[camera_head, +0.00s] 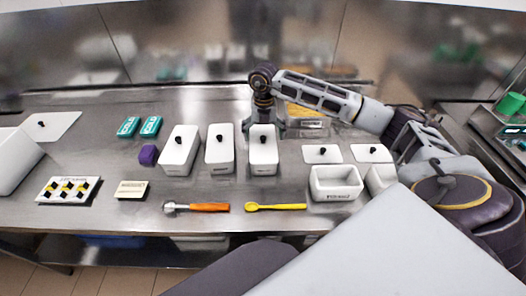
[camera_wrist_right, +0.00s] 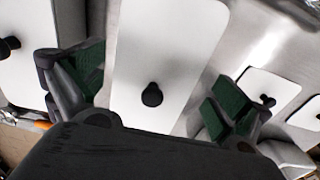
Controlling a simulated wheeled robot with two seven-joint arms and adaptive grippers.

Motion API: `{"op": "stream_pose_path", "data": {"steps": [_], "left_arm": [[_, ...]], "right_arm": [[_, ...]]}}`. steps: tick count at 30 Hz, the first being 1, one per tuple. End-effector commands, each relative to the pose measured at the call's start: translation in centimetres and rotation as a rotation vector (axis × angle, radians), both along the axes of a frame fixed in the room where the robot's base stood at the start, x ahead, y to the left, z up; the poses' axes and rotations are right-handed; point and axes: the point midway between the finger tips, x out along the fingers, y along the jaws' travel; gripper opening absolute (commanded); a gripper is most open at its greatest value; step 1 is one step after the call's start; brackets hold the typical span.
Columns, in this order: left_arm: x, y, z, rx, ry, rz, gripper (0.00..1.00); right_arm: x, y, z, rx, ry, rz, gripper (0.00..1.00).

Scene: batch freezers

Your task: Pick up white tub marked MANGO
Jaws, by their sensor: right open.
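Three lidded white tubs with black knobs stand side by side on the steel counter: a left one (camera_head: 179,152), a middle one (camera_head: 219,150) and a right one (camera_head: 263,158). No MANGO marking is readable on them. My right gripper (camera_head: 267,124) is over the back part of the right tub. In the right wrist view, my right gripper (camera_wrist_right: 156,88) is open, with its green-padded fingers on either side of a white lid (camera_wrist_right: 165,45) with a black knob. Nothing is held. My left gripper is not in view.
An open white tub (camera_head: 335,184) with small, unclear lettering stands to the right, near loose white lids (camera_head: 322,154). An orange-handled tool (camera_head: 200,207) and a yellow spoon (camera_head: 275,207) lie in front. Teal packs (camera_head: 150,126) and a purple object (camera_head: 148,155) lie left.

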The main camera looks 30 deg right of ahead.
Motion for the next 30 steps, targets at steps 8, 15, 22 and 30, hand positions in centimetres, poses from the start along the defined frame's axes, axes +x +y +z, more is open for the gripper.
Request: {"op": "stream_pose_path", "data": {"steps": [8,15,22,30], "left_arm": [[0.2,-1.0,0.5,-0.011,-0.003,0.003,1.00],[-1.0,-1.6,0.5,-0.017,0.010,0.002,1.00],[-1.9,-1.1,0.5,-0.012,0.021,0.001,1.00],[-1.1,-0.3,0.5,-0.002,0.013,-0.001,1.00]], "right_arm": [[0.2,0.2,-3.1,0.000,0.001,0.000,1.00],[0.2,0.2,-4.2,0.000,0.000,0.000,1.00],[0.2,0.2,-4.2,0.000,0.000,0.000,1.00],[0.2,0.2,-4.2,0.000,0.000,0.000,0.87]]}}
